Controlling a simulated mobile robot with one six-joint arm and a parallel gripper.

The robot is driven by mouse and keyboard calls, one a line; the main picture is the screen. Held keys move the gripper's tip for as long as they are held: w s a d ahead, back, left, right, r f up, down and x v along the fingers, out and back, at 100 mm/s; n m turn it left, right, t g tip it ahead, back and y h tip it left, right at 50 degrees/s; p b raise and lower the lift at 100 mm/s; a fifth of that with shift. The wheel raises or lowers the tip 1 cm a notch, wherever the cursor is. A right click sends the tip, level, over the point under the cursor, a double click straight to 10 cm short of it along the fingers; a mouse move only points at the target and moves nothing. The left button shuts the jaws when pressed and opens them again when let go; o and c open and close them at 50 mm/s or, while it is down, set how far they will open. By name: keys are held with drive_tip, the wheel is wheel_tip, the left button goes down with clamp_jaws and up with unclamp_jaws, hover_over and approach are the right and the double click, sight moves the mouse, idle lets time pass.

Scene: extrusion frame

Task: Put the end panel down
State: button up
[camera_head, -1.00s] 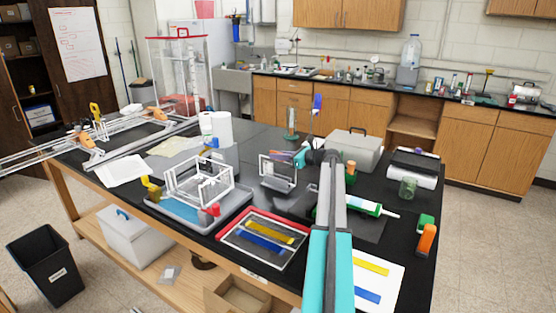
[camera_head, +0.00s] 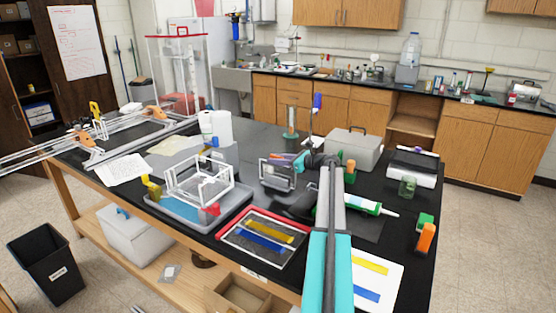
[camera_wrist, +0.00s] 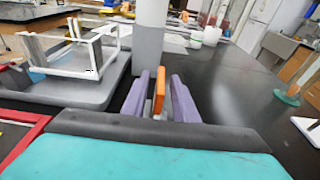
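My gripper (camera_head: 287,161) is over the middle of the black bench, pointing left in the head view. In the wrist view its two purple fingers (camera_wrist: 159,88) stand a little apart with a narrow upright orange piece (camera_wrist: 159,93) between them. I cannot tell whether they press on it. A small clear panel with a framed edge (camera_head: 277,177), which looks like the end panel, is upright just below and beside the fingers in the head view. Whether it rests on the bench or hangs from the fingers is unclear. The wrist view does not show it clearly.
A white open frame (camera_head: 198,182) stands in a grey tray (camera_head: 228,215) to the left. A red-rimmed tray (camera_head: 303,262) lies in front. A grey case (camera_head: 352,146) and a caulk tube (camera_head: 366,206) are to the right. Bare bench shows toward the back.

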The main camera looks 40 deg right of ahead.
drive_tip(key=shift+r, duration=0.1)
drive_tip(key=b+v, duration=0.2)
drive_tip(key=v, duration=1)
drive_tip(key=shift+b, duration=0.3)
drive_tip(key=shift+r, duration=0.15)
